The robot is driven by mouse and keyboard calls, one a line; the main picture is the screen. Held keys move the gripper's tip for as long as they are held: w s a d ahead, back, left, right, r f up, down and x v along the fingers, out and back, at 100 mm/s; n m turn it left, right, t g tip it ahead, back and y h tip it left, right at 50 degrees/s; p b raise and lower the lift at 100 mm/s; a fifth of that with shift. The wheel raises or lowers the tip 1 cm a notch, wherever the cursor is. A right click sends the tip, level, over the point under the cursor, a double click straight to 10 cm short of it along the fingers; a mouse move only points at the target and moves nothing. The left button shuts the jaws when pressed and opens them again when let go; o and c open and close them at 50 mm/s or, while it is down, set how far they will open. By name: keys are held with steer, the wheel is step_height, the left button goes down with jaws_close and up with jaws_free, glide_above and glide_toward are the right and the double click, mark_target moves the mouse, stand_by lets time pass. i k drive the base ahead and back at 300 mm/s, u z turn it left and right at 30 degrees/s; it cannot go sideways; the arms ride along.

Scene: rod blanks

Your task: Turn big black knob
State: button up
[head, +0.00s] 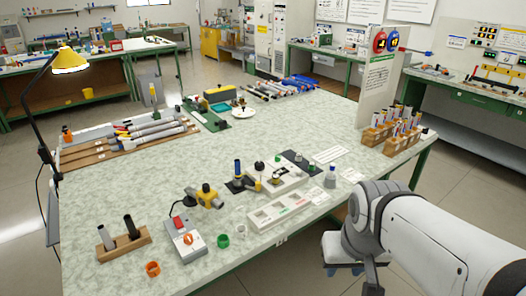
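A small black round knob (259,166) shows on the back part of a light box (278,186) near the middle of the bench. A dark plate (297,162) with small fittings stands just right of it. Which of these dark parts is the big black knob is too small to tell for sure. My gripper (345,269) is at the lower right, beside the bench's front edge, pointing down. It is well apart from the knob and touches nothing visible. Its fingers are small and partly hidden, so their opening is unclear.
A grey switch box (185,240), a yellow fitting (206,197), a light tray (281,211) and a small bottle (330,177) stand nearby. Wooden racks of tubes (396,128) stand at the right by an upright panel (379,85). The bench between the racks and box is mostly clear.

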mark_target(259, 165)
steer(key=u, duration=0.15)
steer(key=i, duration=1)
steer(key=u, duration=0.95)
steer(key=k, duration=0.8)
steer(key=z, duration=0.4)
steer(key=i, duration=1)
steer(key=z, duration=0.05)
